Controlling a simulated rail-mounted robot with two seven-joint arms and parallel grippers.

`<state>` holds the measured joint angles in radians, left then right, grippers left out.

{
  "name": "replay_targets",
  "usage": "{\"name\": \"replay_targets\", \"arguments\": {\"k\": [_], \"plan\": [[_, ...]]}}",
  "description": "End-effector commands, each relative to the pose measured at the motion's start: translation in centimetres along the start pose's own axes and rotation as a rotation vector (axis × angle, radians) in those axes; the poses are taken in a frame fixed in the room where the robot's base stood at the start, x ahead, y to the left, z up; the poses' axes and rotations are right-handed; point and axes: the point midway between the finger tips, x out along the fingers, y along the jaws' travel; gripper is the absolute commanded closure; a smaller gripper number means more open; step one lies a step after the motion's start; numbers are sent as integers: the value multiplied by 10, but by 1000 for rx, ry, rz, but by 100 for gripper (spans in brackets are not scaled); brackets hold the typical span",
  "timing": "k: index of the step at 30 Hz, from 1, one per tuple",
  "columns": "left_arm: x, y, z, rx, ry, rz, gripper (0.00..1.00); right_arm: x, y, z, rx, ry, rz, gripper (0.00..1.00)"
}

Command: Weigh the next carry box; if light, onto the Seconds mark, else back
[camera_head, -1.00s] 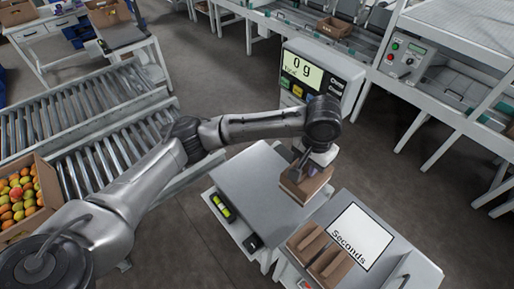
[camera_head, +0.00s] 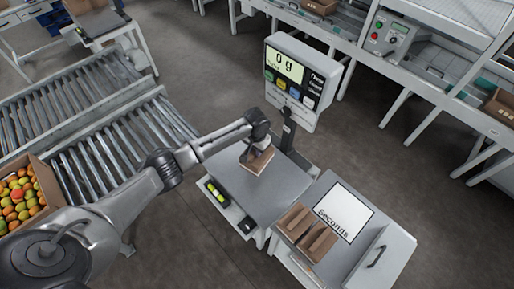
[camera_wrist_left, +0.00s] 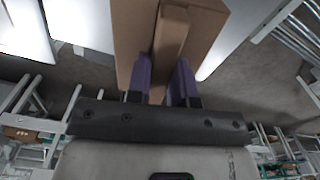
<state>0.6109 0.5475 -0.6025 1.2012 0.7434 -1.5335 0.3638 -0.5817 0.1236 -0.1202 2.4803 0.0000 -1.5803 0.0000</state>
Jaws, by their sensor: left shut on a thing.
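My left gripper (camera_head: 252,148) is shut on the handle of a brown carry box (camera_head: 259,163). The box is at the back part of the scale's grey platform (camera_head: 281,193); I cannot tell whether it touches. In the left wrist view, the purple fingers (camera_wrist_left: 164,82) pinch the box's handle (camera_wrist_left: 172,32) from both sides. The scale display (camera_head: 284,66) reads 0 g. The white Seconds mark (camera_head: 345,208) lies on a side table right of the scale and is bare. My right gripper is not in view.
Two brown carry boxes (camera_head: 293,219) (camera_head: 317,244) stand on the side table (camera_head: 370,255), left of the mark. The scale's post (camera_head: 288,130) rises close behind the held box.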

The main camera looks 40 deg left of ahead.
Motion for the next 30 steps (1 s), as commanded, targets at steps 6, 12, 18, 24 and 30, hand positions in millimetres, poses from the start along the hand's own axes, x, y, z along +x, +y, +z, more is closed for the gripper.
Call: {"name": "replay_targets", "arguments": {"k": [6, 12, 18, 24, 30], "plan": [[15, 0, 0, 0, 1, -1, 100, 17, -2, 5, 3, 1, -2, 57], [30, 0, 0, 0, 1, -1, 100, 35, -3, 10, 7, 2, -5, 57], [46, 0, 0, -1, 2, -1, 100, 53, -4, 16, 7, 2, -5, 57], [60, 0, 0, -1, 0, 0, 100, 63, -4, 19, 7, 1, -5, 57], [73, 1, 0, -1, 1, 1, 100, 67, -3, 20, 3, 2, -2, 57]]}}
